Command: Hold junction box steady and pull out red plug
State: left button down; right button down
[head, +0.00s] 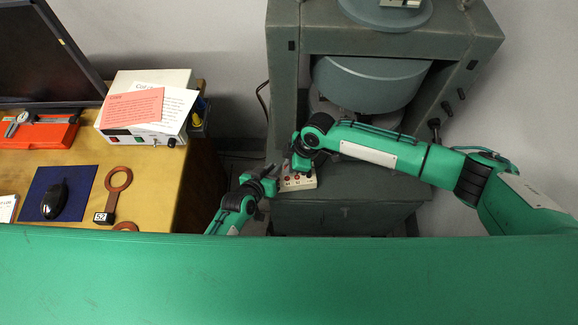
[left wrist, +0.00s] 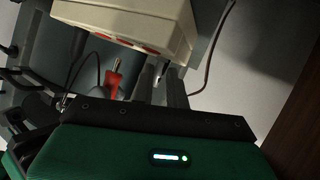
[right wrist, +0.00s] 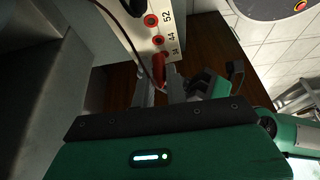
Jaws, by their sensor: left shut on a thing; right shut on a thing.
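The junction box (head: 298,182) is a pale box with red sockets on the grey stand. It also shows in the left wrist view (left wrist: 155,20) and, with number labels, in the right wrist view (right wrist: 165,25). My left gripper (head: 270,184) is shut on the box's side; its fingers reach the casing in the left wrist view (left wrist: 170,80). The red plug (right wrist: 158,70) is between the fingers of my right gripper (right wrist: 160,85), near the socket by the lowest label. The red plug also shows below the box face in the left wrist view (left wrist: 114,82).
A dark cable (right wrist: 122,30) runs along the box, and a black plug (right wrist: 136,6) sits farther up its face. The large grey machine (head: 283,70) rises behind. The wooden desk (head: 150,185) with an instrument is at left, with a gap between it and the stand.

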pick_arm(q)
jog(key=shift+s+f, duration=0.2)
jog(key=shift+f, duration=0.15)
pick_arm(e)
jog(key=shift+r, duration=2.1)
pick_arm(q)
jog(key=c, duration=1.3)
grip_release()
jog(key=shift+w+a+r, duration=0.1)
